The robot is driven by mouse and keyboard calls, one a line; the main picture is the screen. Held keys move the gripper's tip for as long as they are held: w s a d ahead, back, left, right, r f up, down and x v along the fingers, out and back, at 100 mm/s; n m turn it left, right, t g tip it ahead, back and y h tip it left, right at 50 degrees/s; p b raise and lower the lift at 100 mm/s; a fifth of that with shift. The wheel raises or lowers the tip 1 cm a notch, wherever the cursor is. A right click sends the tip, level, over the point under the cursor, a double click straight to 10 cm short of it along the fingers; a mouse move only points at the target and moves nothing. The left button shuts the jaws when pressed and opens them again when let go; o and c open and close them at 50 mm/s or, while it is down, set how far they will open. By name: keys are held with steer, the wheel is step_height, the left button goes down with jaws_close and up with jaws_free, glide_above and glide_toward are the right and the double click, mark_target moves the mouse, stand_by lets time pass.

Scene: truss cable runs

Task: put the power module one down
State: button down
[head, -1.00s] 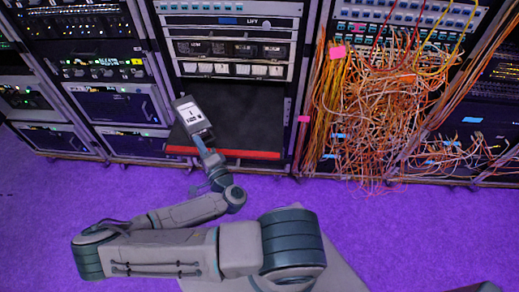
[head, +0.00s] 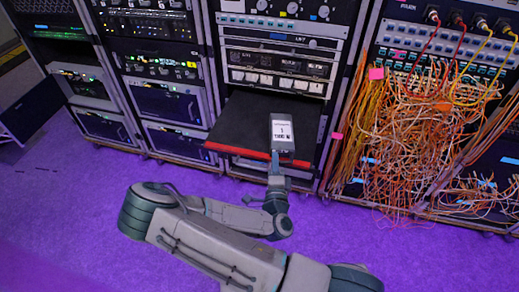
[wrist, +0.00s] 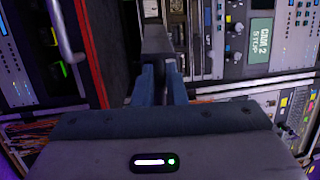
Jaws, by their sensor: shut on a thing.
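The power module one (head: 282,132) is a grey box with a white label bearing a "1". In the head view it is at the right part of a black shelf (head: 238,122) with a red front edge, low in the middle rack. My gripper (head: 277,164) is shut on its near end, at the red edge. In the wrist view the module (wrist: 156,45) extends out from between the two blue-grey fingers (wrist: 160,82). I cannot tell whether the module touches the shelf or hangs above it.
Rack gear (head: 275,62) is above the shelf. A tangle of orange and white cables (head: 425,125) hangs on the rack to the right. The shelf's left part is bare. An open panel (head: 28,108) stands out at the far left. Purple floor (head: 70,215) lies in front.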

steer(key=s+a+r+m+g+h+b, duration=0.1)
steer(key=s+a+r+h+b, duration=0.15)
steer(key=a, duration=0.65)
steer(key=s+a+r+m+g+h+b, duration=0.1)
steer(key=a+r+h, duration=0.15)
steer(key=a, duration=0.65)
steer(key=w+d+f+b, duration=0.1)
steer(key=w+d+f, duration=0.6)
steer(key=f, duration=0.3)
steer(key=shift+w+d+f+b, duration=0.15)
steer(key=shift+w+d+b, duration=0.2)
steer(key=shift+w, duration=0.35)
steer(key=c, duration=1.8)
jaws_free()
steer(key=shift+f+y, duration=0.25)
steer(key=shift+y, duration=0.05)
steer(key=o, duration=0.3)
steer(key=shift+r, duration=0.1)
